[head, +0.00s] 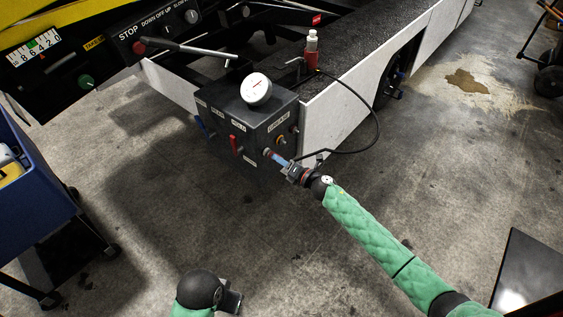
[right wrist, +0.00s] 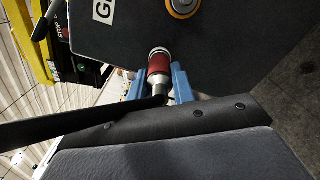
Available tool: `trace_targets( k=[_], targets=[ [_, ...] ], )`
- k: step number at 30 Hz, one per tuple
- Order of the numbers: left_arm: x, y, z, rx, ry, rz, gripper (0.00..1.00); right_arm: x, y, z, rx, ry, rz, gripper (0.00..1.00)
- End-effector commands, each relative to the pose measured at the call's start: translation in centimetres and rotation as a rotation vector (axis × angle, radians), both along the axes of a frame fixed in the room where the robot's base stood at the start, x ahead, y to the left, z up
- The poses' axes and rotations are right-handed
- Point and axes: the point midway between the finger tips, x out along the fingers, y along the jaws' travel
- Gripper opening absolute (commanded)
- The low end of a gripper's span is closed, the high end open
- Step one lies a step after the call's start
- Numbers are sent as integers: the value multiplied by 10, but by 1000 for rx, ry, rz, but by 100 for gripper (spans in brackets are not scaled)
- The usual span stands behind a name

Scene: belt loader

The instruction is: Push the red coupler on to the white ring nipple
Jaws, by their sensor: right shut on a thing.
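The red coupler (right wrist: 159,66) shows in the right wrist view, held between the blue fingers of my right gripper (right wrist: 160,80). Its front end is at the face of the dark box (right wrist: 225,60), against a pale ring that looks like the white ring nipple (right wrist: 157,50). I cannot tell whether the coupler is fully seated. In the head view my right gripper (head: 277,159) is at the box's front face, below the GREASE label, and its fingers hide the coupler. My left gripper (head: 231,300) hangs low near the bottom edge, its fingers unclear.
A yellow-orange ringed fitting (right wrist: 183,7) sits beside the coupler on the box. A red lever (head: 235,144) and a round gauge (head: 257,89) are on the box. A black hose (head: 377,125) loops right. A blue cart (head: 35,190) stands left. The floor in front is clear.

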Motion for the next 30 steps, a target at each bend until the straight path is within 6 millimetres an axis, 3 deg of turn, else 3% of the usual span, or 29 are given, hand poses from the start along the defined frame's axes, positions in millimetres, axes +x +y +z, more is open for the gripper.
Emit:
trace_targets(
  k=[13, 14, 17, 30],
  targets=[
    [0, 0, -1, 0, 1, 0, 0, 3, 4, 0, 0, 0, 0, 0],
    [0, 0, -1, 0, 1, 0, 0, 3, 4, 0, 0, 0, 0, 29],
    [0, 0, -1, 0, 1, 0, 0, 3, 4, 0, 0, 0, 0, 49],
    [3, -5, -2, -12, -17, -4, 0, 3, 4, -1, 0, 0, 1, 51]
  ],
)
